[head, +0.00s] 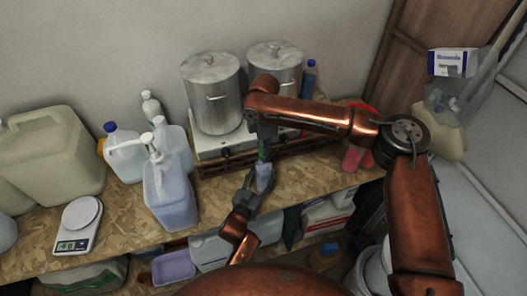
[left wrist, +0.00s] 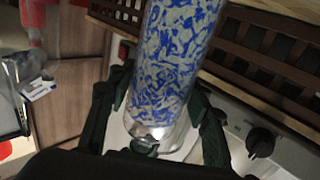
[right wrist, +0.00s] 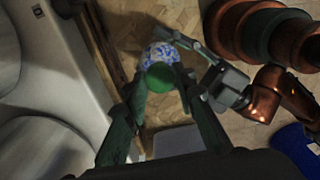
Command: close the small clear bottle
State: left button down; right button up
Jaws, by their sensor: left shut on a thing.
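My right gripper (head: 263,148) is above the bottle, pointing down. In the right wrist view, a round green cap (right wrist: 160,78) lies between its fingertips, over the patterned bottle (right wrist: 163,52). I cannot tell whether the fingers press the cap or whether it sits on the neck.
A pump bottle (head: 170,195), jugs and a scale (head: 78,225) are to the left. A red container (head: 355,155) is to the right. Boxes and tubs fill the shelf below.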

grip_shut()
jog(key=m, duration=0.5)
jog(key=o, duration=0.7)
grip_release()
jog(key=shift+c, duration=0.2)
notch_tip(320, 180, up, 12)
pick_arm(q)
jog(key=c, duration=0.9)
grip_release()
jog(key=shift+c, duration=0.2)
jog(key=shift+s, duration=0.1)
